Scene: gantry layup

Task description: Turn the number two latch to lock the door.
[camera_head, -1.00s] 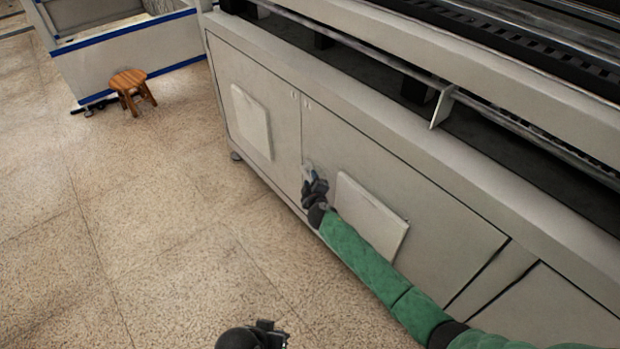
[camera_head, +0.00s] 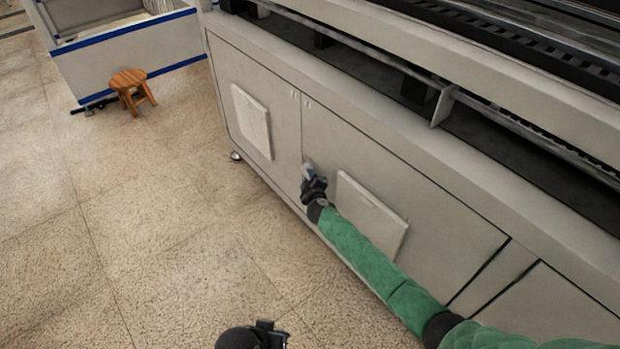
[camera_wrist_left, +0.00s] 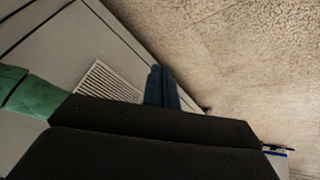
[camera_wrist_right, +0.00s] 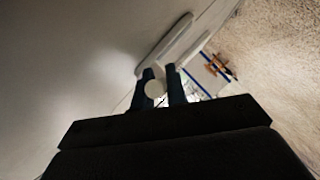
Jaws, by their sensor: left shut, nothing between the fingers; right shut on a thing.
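The door (camera_head: 350,155) is a light grey panel in the machine's front and looks flush with the panel to its left. My right gripper (camera_head: 307,172) is at the door's left edge, about mid-height. In the right wrist view its fingers (camera_wrist_right: 161,88) are shut on a small, pale, round latch (camera_wrist_right: 154,89), which shows between them. The fingers and wrist hide most of the latch in the head view, and I cannot read a number on it. My left gripper (camera_head: 268,326) is low in the head view, away from the door; its fingers (camera_wrist_left: 162,86) are together and empty.
A raised rectangular plate (camera_head: 370,215) is on the door right of the gripper, close to my right forearm. Another plate (camera_head: 252,122) is on the left panel. A wooden stool (camera_head: 132,90) stands far left. The floor in front is clear.

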